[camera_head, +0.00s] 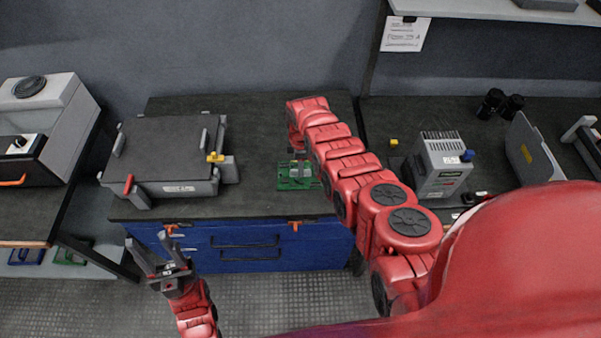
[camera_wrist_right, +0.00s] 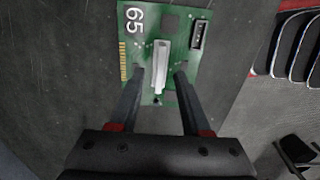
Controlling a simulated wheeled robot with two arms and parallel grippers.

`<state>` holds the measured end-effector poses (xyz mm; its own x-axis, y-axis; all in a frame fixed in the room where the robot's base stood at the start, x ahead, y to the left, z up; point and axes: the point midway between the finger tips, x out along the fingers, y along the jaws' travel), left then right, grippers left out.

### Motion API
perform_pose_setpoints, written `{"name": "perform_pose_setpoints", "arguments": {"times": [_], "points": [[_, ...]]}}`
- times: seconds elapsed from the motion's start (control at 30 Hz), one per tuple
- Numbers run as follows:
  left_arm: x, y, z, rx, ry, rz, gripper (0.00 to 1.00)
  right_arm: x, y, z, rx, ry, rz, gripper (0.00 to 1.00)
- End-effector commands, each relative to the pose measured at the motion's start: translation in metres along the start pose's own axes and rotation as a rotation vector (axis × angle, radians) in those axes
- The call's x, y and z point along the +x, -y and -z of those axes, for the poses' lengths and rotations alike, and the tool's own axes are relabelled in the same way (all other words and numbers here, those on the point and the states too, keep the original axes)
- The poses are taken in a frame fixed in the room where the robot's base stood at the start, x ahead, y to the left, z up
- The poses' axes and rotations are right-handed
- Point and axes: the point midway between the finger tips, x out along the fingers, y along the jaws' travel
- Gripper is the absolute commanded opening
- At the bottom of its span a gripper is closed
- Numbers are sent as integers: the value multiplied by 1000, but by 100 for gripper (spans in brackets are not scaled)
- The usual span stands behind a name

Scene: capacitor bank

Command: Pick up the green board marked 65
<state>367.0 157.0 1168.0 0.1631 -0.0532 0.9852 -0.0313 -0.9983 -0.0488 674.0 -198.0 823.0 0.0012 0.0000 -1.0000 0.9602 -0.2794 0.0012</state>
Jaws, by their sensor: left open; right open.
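The green board marked 65 (camera_head: 298,176) lies flat on the dark worktop above the blue drawers. In the right wrist view the board (camera_wrist_right: 180,48) shows its white 65, gold edge contacts and a pale raised bar (camera_wrist_right: 160,65) in its middle. My right gripper (camera_wrist_right: 158,80) is open, its two fingers on either side of the bar's lower part, over the board. I cannot tell whether the fingers touch the board. In the head view my right arm hides most of that gripper. My left gripper (camera_head: 152,258) is open and empty, low in front of the blue drawers.
A grey case (camera_head: 165,150) with red and yellow latches stands on the worktop (camera_head: 255,125) left of the board. A grey finned unit (camera_head: 440,165) and a small yellow block (camera_head: 394,142) are on the right bench. The worktop between case and board is clear.

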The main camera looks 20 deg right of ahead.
Motion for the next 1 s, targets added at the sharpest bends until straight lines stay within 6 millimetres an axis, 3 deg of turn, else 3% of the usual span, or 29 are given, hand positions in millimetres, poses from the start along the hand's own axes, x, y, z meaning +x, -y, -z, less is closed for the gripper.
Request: {"name": "perform_pose_setpoints", "arguments": {"times": [0.03, 0.1, 0.43, 0.7, 1.0], "points": [[-12, -1, -2, 0, 2, 0, 50, 13, 2, 0, -3, 3, 6, 48], [-15, -1, -3, 0, 2, 0, 50, 17, 0, 0, 0, 2, 2, 48], [-15, -1, -3, 0, 2, 0, 50, 18, 0, 1, 0, -1, -1, 48], [-15, -1, -3, 0, 2, 0, 50, 18, 0, 0, 0, 0, 0, 1], [-15, -1, -3, 0, 2, 0, 50, 18, 0, 0, 0, 0, 0, 0]]}}
